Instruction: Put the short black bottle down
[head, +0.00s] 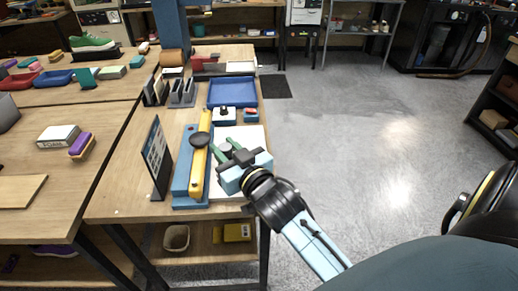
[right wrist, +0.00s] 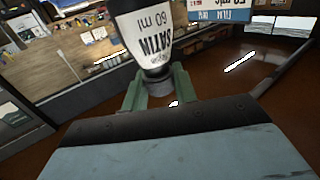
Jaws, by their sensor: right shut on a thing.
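My right gripper (head: 224,149) reaches over the right part of the table's near end, its green fingers pointing up and to the left. In the right wrist view the fingers (right wrist: 157,92) are shut on a bottle (right wrist: 148,35) at its narrow dark end. The bottle has a white label reading SATIN 60 ml, and its far end is cut off by the frame's top edge. In the head view I cannot clearly make out the bottle at the fingers. Whether it touches a surface cannot be told. My left gripper is not in view.
A blue stand with a yellow bar (head: 201,160) lies left of the gripper, with a dark upright panel (head: 157,155) further left. A white mat (head: 250,135) lies near the table's right edge.

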